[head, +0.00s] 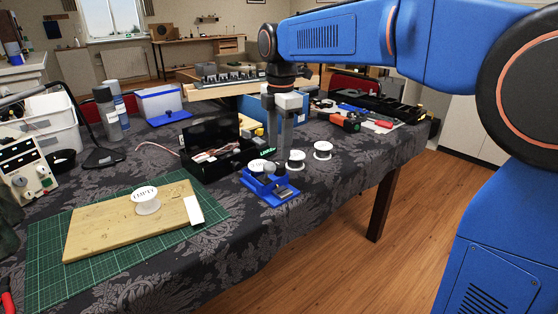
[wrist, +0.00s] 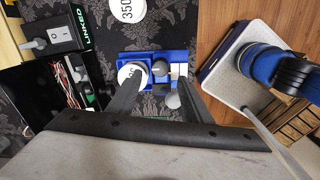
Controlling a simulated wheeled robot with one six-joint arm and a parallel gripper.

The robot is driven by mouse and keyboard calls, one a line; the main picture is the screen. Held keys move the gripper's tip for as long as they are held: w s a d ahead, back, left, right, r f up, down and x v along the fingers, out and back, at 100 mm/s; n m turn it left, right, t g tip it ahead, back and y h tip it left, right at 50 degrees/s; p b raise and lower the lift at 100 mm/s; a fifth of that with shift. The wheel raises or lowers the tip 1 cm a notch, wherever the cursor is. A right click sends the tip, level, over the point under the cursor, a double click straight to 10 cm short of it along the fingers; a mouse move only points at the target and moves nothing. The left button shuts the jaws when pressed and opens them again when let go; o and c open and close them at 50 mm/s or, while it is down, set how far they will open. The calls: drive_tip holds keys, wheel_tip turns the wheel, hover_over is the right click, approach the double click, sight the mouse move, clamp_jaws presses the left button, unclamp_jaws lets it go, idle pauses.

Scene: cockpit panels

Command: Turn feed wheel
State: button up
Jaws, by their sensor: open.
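A small blue device (head: 270,188) stands on the dark patterned cloth, below my gripper. It carries a white spool (head: 257,165) at its left and grey round parts; one of these may be the feed wheel. In the wrist view the blue device (wrist: 152,57) lies between and beyond my fingers. A dark grey round knob (wrist: 160,68) shows at its middle, and a lighter grey round part (wrist: 172,101) sits nearer. My gripper (wrist: 158,88) is open and empty, pointing down above the device. It also shows in the head view (head: 281,148). My fingers partly hide the spool and device.
Two white spools (head: 296,159) (head: 322,150) stand right of the device. A black open box (head: 212,150) with wires is close behind left. A wooden board (head: 130,222) on a green mat (head: 48,285) bears an "EMPTY" spool (head: 146,200). The table's front edge is near.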

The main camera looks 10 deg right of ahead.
sight(279, 165)
drive_tip(key=shift+w+f, duration=0.1)
drive_tip(key=shift+f, duration=2.7)
drive_tip(key=c, duration=1.1)
